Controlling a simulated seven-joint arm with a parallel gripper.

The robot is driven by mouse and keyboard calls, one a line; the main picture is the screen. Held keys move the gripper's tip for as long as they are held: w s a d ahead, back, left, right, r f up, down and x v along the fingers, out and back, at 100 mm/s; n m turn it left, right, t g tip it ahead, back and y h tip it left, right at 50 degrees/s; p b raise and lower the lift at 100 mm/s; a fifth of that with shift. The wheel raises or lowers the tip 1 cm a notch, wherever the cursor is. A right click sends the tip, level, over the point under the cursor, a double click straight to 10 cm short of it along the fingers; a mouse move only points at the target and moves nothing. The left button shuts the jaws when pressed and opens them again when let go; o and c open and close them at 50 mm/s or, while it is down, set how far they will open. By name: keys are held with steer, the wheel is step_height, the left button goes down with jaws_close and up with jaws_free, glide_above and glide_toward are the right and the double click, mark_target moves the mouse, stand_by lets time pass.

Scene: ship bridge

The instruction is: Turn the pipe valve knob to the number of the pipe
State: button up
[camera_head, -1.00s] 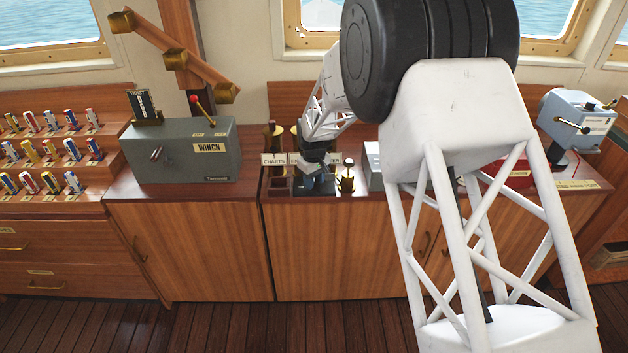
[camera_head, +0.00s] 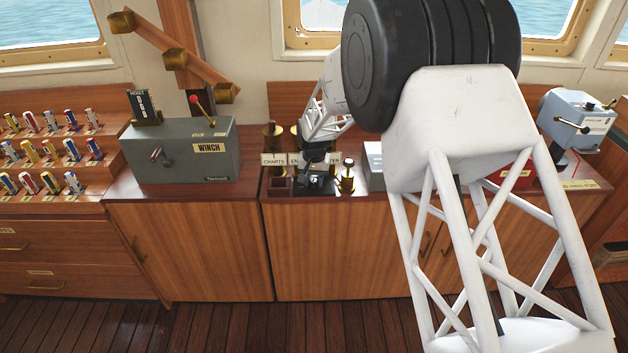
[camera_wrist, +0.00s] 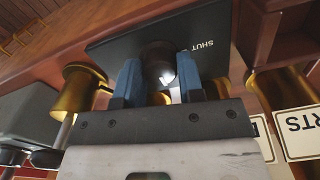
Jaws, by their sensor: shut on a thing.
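A round dark knob (camera_wrist: 158,58) stands on a black plate (camera_wrist: 112,48) marked "SHUT" in the wrist view; I take it to be the pipe valve knob. My gripper (camera_wrist: 159,76) has its blue fingers on either side of the knob, shut on it. The light mark at the knob's lower edge is partly between the fingers. In the head view my gripper (camera_head: 315,182) is down at the small dark plate on the cabinet top, and the arm hides the knob there. No pipe number is readable.
Brass pipes (camera_head: 273,134) stand behind the plate, with white labels including "CHARTS" (camera_head: 273,160). A short brass fitting (camera_head: 347,178) stands close to the right of my gripper. The grey winch box (camera_head: 185,152) is to the left, and a red box (camera_head: 512,176) to the right.

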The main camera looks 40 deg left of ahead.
mark_target(314, 181)
steer(key=shift+m, duration=0.3)
steer(key=o, duration=0.9)
steer(key=shift+r, duration=0.1)
steer(key=shift+r, duration=3.85)
